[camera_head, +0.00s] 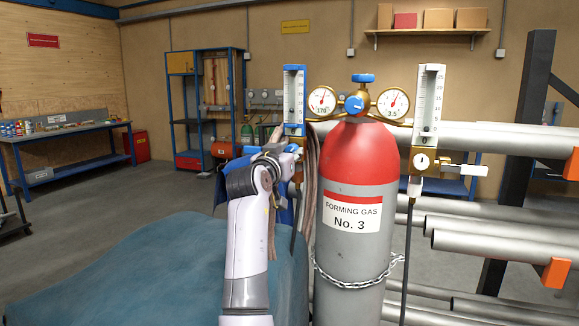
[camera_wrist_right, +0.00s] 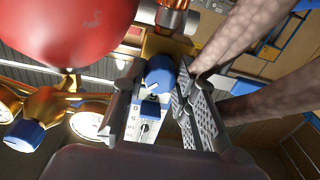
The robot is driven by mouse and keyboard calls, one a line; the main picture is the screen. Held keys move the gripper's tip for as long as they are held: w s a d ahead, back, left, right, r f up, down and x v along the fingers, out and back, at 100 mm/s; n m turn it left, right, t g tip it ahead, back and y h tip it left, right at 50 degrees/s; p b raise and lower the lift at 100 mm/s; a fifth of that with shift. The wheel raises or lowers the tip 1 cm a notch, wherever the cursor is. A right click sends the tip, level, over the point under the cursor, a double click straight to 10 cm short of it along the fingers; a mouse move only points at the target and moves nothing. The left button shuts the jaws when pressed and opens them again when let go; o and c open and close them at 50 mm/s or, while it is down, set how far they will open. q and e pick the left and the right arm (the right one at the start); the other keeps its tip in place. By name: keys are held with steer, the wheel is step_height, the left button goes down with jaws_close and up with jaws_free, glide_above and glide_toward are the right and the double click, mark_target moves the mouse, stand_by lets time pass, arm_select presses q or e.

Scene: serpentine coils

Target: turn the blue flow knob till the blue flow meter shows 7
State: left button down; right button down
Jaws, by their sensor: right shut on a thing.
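The blue flow meter (camera_head: 293,92), an upright clear scale with blue ends, stands left of the gas cylinder's regulator. Its reading is too small to make out. My right gripper (camera_head: 284,152) is just below it, partly hidden behind my own wrist in the head view. In the right wrist view the blue flow knob (camera_wrist_right: 159,72), with a pale pointer line, sits between the fingers of my right gripper (camera_wrist_right: 158,100), which is shut on it. The meter's scale (camera_wrist_right: 147,128) shows foreshortened beyond the knob. My left gripper is not in view.
The red-topped cylinder (camera_head: 347,245) stands close right of my gripper, chained. The regulator (camera_head: 357,103) has two gauges and a blue knob. A white flow meter (camera_head: 429,100) stands right. Brown hoses (camera_wrist_right: 262,55) hang close beside my fingers. A teal cover (camera_head: 130,265) lies lower left.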

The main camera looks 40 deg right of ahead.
steer(key=shift+f+m+b, duration=0.2)
steer(key=shift+m+b, duration=0.6)
steer(key=shift+m, duration=0.4)
steer(key=c, duration=1.6)
jaws_free()
steer(key=shift+w, duration=0.1)
steer(key=shift+o, duration=0.2)
steer(key=shift+r, duration=0.1)
steer(key=v, duration=0.7)
steer(key=shift+a, duration=0.15)
